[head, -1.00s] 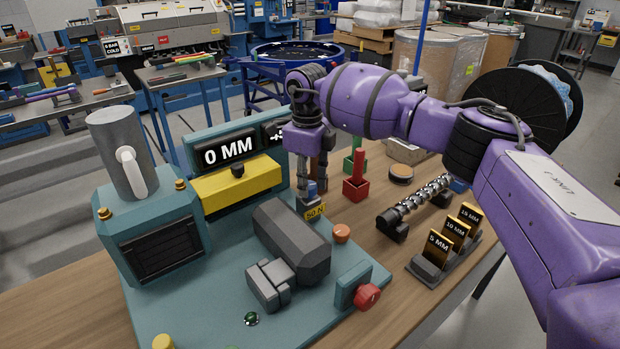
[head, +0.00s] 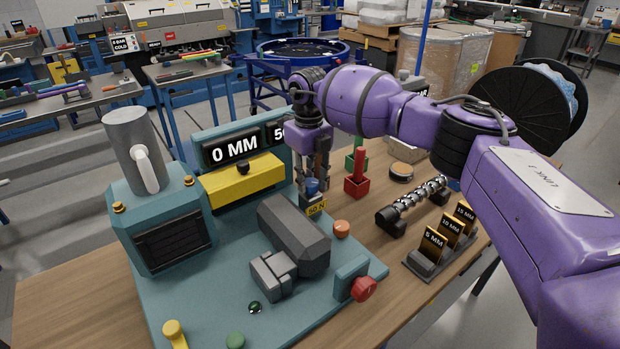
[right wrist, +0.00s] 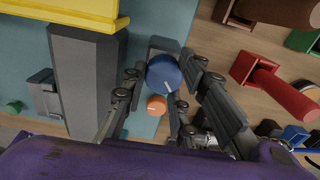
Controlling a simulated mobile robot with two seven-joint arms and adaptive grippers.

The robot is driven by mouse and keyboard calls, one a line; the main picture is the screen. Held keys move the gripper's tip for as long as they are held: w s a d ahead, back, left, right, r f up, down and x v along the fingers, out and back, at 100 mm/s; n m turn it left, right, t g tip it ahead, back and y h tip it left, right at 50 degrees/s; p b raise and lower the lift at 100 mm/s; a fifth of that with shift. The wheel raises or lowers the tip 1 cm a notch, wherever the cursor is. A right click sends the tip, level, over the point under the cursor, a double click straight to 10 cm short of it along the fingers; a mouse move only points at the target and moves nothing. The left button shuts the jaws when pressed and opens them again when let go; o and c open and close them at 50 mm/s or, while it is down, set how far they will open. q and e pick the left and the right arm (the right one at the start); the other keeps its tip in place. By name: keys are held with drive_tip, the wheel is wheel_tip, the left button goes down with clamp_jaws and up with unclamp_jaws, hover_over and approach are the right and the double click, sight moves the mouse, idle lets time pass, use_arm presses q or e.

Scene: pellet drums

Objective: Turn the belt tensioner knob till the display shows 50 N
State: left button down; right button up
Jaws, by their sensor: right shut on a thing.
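In the right wrist view the blue knob (right wrist: 164,74), with a pale pointer line, sits between my right fingers (right wrist: 165,70). The left display (head: 234,149) reads "0 MM". The second display (head: 277,133) shows a "5" and what looks like part of a 0; my right gripper hides the rest. My left gripper is out of view.
An orange button (head: 341,229) and a dark hexagonal block (head: 293,236) are close to the knob. A red post block (head: 356,177), a screw shaft (head: 415,204) and gauge plates (head: 449,231) stand to the right. A red knob (head: 363,288) is at the front.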

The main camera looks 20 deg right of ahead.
sight(308, 184)
drive_tip(key=shift+s+a+f, duration=0.25)
drive_tip(key=shift+a+f, duration=0.1)
drive_tip(key=shift+f, duration=0.05)
drive_tip(key=o, duration=1)
drive_tip(key=shift+r, duration=0.15)
drive_tip(key=shift+w+d+r, duration=0.1)
drive_tip(key=shift+d+r, duration=0.05)
drive_tip(key=shift+r, duration=0.1)
drive_tip(key=shift+r, duration=0.3)
wheel_tip(308, 184, up, 11)
drive_tip(key=shift+r, duration=0.1)
